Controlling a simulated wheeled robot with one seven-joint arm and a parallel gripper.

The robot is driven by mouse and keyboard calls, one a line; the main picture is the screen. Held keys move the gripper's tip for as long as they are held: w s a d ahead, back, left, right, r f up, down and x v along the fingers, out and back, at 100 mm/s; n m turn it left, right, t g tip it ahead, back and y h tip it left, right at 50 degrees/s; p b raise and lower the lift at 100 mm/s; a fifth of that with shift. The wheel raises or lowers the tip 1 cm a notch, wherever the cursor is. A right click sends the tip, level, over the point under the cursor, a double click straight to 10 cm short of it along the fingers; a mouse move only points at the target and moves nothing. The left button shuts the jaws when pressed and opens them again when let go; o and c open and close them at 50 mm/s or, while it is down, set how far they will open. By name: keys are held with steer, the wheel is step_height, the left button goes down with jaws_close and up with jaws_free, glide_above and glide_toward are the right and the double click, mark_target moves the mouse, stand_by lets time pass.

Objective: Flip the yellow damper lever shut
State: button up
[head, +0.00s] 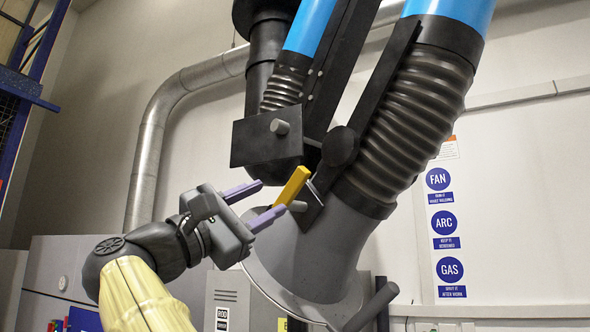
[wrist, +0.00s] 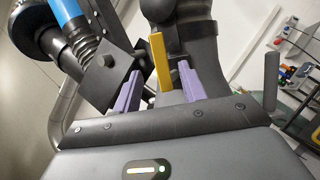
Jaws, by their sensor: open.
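The yellow damper lever (head: 292,186) is a short flat bar on the side of the grey extraction hood (head: 320,250), just below the black ribbed hose. It tilts up to the right in the head view. My gripper (head: 255,205) is open, its two purple fingers pointing at the lever. In the wrist view the lever (wrist: 160,62) stands nearly upright between the fingers (wrist: 160,92), seemingly beyond their tips and nearer the right one. I cannot tell whether a finger touches it. A grey pivot stub (head: 297,206) shows beside the lever's lower end.
The black ribbed hose (head: 415,110) rises to the right. A grey handle bar (head: 372,306) sticks out below the hood. Blue signs (head: 445,222) hang on the wall.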

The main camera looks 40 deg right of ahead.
mark_target(292, 186)
steer(key=p+x, duration=0.4)
steer(key=x, duration=0.3)
steer(key=shift+d+r, duration=0.15)
steer(key=shift+r, duration=0.1)
steer(key=shift+d+r+p, duration=0.1)
steer(key=shift+d+p, duration=0.3)
steer(key=shift+d, duration=0.05)
jaws_close()
